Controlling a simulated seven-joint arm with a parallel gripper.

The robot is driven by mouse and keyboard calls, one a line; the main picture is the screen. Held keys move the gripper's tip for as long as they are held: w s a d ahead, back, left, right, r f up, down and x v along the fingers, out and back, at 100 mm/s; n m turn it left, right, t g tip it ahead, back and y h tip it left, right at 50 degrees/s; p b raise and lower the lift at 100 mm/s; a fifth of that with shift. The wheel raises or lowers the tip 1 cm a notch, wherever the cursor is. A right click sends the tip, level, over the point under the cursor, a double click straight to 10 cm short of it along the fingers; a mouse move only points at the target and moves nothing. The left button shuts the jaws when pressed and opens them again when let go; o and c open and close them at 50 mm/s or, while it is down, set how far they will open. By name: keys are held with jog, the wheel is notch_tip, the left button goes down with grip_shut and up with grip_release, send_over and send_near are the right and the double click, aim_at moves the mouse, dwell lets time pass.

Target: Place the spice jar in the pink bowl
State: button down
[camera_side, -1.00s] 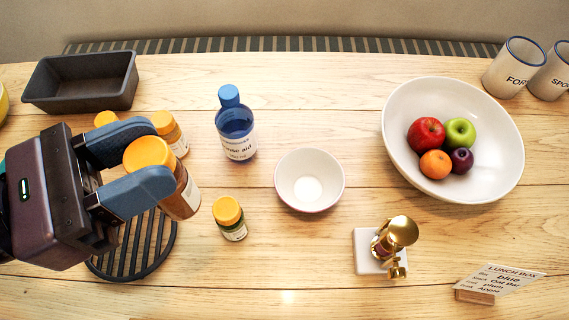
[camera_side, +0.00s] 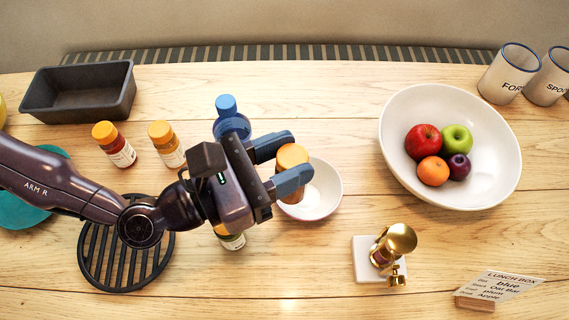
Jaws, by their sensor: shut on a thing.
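My gripper (camera_side: 290,160) is shut on a spice jar (camera_side: 291,157) with an orange lid. The jar's body is mostly hidden below the lid and behind the near finger. In the picture, the held jar overlaps the left part of the small bowl (camera_side: 327,190). The jar appears to be above the bowl; its exact height is hard to tell. The bowl is empty where it shows, with a pale, nearly white inside and a slightly pinkish rim.
Other jars stand at left (camera_side: 114,144) and beside it (camera_side: 166,143); another (camera_side: 231,240) is partly under my arm. A blue bottle (camera_side: 226,106) stands behind my gripper. A large fruit bowl (camera_side: 500,170), brass item (camera_side: 395,243) and black trivet (camera_side: 100,262) are around.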

jog(key=shift+f, duration=1.3)
jog(key=shift+f, duration=0.6)
jog(key=c, duration=0.7)
grip_release()
jog(key=shift+o, duration=0.2)
jog(key=shift+r, duration=0.1)
jog(key=shift+s+a+r, duration=0.1)
jog(key=shift+a+r, duration=0.1)
jog(key=shift+r, duration=0.4)
jog(key=v, duration=1.1)
jog(key=shift+s+a, duration=0.2)
jog(key=shift+a, duration=0.1)
